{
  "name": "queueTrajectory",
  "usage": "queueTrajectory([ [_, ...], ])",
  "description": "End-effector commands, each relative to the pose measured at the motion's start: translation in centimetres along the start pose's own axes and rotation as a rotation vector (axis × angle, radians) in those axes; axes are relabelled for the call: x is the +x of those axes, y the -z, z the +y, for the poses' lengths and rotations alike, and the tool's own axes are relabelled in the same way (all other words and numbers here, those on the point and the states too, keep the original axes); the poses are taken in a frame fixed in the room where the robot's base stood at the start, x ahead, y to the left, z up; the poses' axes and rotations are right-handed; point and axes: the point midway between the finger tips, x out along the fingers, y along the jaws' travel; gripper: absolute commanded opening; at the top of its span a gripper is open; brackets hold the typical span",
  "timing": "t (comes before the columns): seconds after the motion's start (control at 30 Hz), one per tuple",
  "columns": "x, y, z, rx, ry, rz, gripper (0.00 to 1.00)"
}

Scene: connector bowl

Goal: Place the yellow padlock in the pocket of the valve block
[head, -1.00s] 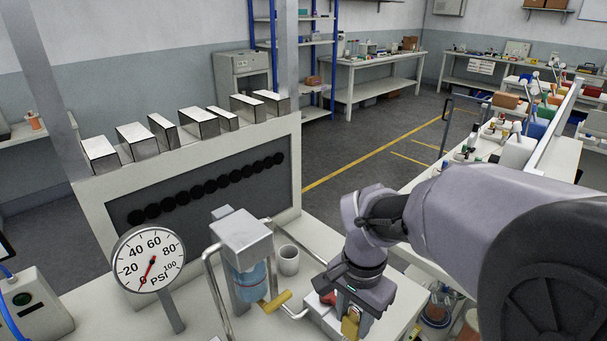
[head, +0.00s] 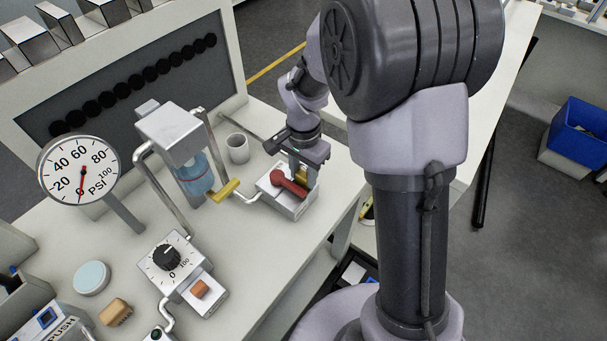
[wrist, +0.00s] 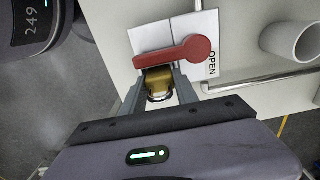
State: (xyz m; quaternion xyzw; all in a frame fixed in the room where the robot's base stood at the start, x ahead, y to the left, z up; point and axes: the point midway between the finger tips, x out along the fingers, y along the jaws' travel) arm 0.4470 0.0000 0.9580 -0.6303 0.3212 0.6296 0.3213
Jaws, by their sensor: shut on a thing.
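The yellow padlock (wrist: 157,80) is between the fingers of my gripper (wrist: 158,90) in the wrist view. Its shackle points back towards my palm. In the head view the padlock (head: 301,173) is partly hidden by the red lever and my gripper (head: 304,168). The valve block (head: 290,206) is a pale box on the bench with a red lever (head: 288,184) across its top. In the wrist view the block (wrist: 150,38) lies under the lever, and the padlock is right beside the lever. The pocket is hidden, so I cannot tell whether the padlock is inside it.
A grey cup (head: 238,148) stands behind. A gauge (head: 80,170) and a dial block (head: 172,262) are further left.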

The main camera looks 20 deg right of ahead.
Motion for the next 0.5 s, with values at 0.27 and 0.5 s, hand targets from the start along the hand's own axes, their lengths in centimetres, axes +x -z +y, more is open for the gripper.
queueTrajectory([
  [0.27,0.28,-0.01,0.01,0.000,0.000,0.000,0.53],
  [0.5,0.26,-0.01,0.01,0.000,0.000,0.000,0.58],
])
